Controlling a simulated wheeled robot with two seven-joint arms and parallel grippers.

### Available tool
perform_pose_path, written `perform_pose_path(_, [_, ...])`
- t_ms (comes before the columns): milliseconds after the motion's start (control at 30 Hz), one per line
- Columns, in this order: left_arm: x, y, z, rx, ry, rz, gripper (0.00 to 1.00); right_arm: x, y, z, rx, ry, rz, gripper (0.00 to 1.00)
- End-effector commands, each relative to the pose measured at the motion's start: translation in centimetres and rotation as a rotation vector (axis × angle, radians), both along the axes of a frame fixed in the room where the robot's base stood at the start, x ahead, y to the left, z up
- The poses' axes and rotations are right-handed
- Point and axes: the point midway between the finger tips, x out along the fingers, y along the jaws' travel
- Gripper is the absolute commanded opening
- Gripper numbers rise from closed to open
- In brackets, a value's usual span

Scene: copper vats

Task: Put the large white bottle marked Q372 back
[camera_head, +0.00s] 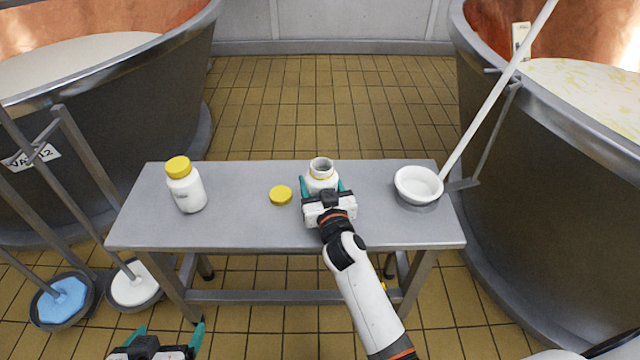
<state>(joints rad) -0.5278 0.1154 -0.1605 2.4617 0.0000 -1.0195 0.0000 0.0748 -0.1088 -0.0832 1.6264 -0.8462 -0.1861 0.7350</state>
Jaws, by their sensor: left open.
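A white bottle with a yellow cap (186,187) stands upright on the left part of the grey metal table (240,228); its label is too small to read. A second white bottle (320,173) stands open in the middle, its lower part hidden by my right gripper (323,186). The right fingers lie on either side of this bottle; I cannot tell whether they press on it. A loose yellow cap (281,195) lies to its left. I cannot read Q372 on either bottle. My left gripper (164,335) is open and empty in front of the table, at the bottom edge.
A white bowl-shaped ladle (418,184) with a long pole rests on the table's right end. Large vats stand on both sides (110,110) (540,170). Long-handled tools with blue (62,299) and white (134,284) heads stand at lower left. The tiled floor behind the table is clear.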

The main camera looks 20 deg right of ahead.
Motion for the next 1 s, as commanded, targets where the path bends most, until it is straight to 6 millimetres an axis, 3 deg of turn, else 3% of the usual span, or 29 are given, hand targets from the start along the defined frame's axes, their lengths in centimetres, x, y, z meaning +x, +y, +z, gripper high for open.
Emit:
perform_pose_path(367, [0.51, -0.19, 0.4, -0.009, -0.038, -0.002, 0.88, 0.0, 0.0, -0.19, 0.001, 0.0, 0.0, 0.28])
perform_pose_path(400, [0.57, -0.21, 0.5, -0.01, -0.043, -0.002, 0.88, -0.01, -0.01, -0.22, 0.001, 0.001, 0.0, 0.66])
perform_pose_path(533, [0.56, -0.2, 0.49, -0.009, -0.041, -0.002, 0.88, -0.01, -0.01, -0.21, 0.001, 0.001, 0.0, 0.85])
perform_pose_path(867, [0.5, -0.19, 0.5, -0.008, -0.035, -0.002, 0.88, 0.0, -0.01, -0.08, 0.0, 0.001, 0.0, 0.85])
perform_pose_path(1000, [-0.38, 0.07, -0.21, 0.004, 0.024, 0.001, 0.88, 0.0, -0.13, 0.04, 0.0, 0.001, 0.001, 0.85])
